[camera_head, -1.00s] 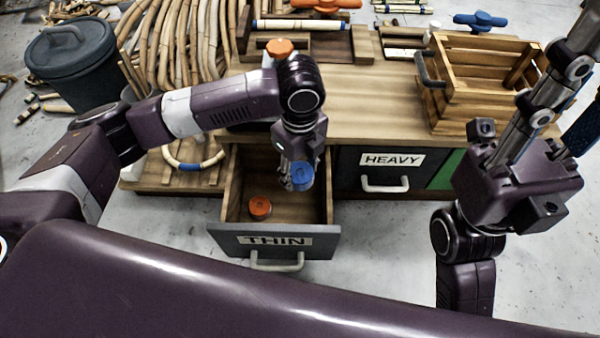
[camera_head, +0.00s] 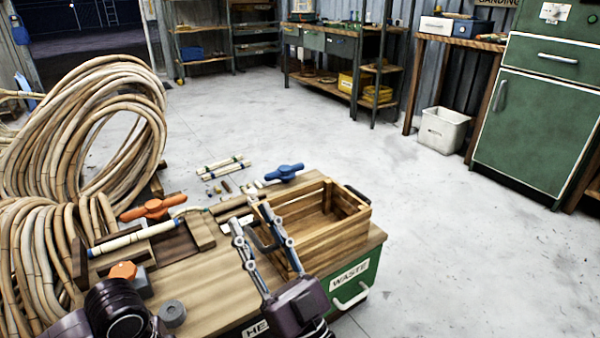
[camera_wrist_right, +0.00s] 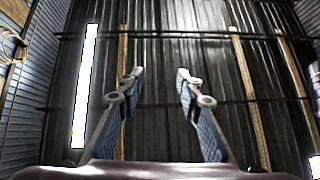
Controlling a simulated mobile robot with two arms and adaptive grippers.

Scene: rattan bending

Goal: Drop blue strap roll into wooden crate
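The wooden crate (camera_head: 345,237) stands open-topped on the right end of the workbench in the head view; the part of its inside I can see is bare. My right gripper (camera_head: 250,222) points up at the crate's left side, its fingers apart with nothing between them. These open fingers also show in the right wrist view (camera_wrist_right: 157,85). Part of my left arm shows at the bottom left of the head view, but its gripper is out of view. The blue strap roll is not visible now.
An orange clamp (camera_head: 154,208) and a blue clamp (camera_head: 284,172) lie on the bench. An orange roll (camera_head: 123,271) and a grey roll (camera_head: 172,314) are near my left arm. Rattan coils (camera_head: 85,130) fill the left. The floor right of the bench is clear.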

